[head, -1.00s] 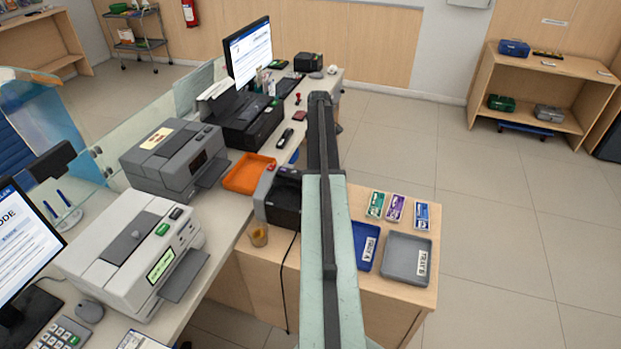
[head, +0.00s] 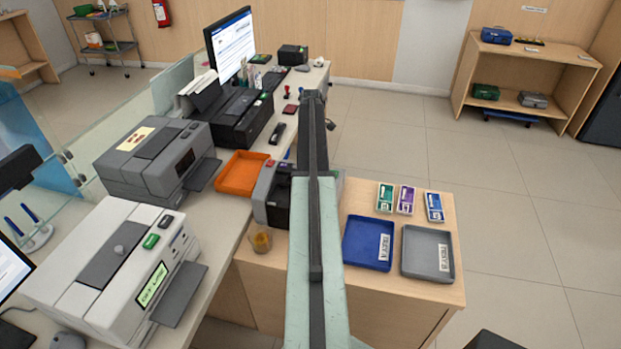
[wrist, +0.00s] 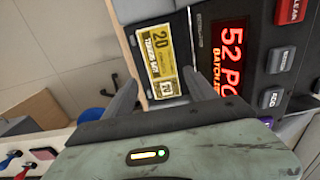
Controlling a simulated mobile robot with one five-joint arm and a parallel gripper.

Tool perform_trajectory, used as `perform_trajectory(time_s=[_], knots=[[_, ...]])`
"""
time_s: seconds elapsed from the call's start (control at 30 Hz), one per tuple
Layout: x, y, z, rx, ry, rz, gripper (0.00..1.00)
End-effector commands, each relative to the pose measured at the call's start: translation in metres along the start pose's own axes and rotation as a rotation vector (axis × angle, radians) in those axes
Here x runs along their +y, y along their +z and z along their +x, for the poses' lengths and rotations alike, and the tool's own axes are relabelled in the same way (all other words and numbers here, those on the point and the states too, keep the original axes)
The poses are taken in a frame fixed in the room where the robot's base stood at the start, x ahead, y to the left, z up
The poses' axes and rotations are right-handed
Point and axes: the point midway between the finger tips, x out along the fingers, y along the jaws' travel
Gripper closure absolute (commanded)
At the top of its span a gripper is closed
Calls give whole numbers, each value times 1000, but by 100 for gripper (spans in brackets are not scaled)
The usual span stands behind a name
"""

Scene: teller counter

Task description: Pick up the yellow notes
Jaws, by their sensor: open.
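The yellow notes (wrist: 160,62), marked 20, show in the wrist view as a narrow banded bundle beside a dark machine panel with a red display. My gripper (wrist: 158,78) is open, with one finger on each side of the near end of the notes. I cannot tell whether either finger touches them. In the head view my arm stands in front of the dark note machine (head: 268,194), and the yellow notes and my gripper are hidden there.
A blue tray (head: 362,250) and a grey tray (head: 422,268) lie on the side counter, with green (head: 385,198), purple (head: 406,200) and blue (head: 434,207) note bundles behind them. An orange tray (head: 236,178) and printers stand to the left. The floor at right is clear.

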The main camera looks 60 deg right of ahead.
Motion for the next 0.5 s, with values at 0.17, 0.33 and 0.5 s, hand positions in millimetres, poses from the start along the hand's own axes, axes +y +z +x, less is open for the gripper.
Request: perform_trajectory(time_s=[0.17, 0.33, 0.5], knots=[[1, 5, 25, 0, 0, 7, 35], [2, 7, 26, 0, 0, 9, 35], [0, 7, 53, 0, 0, 10, 35]])
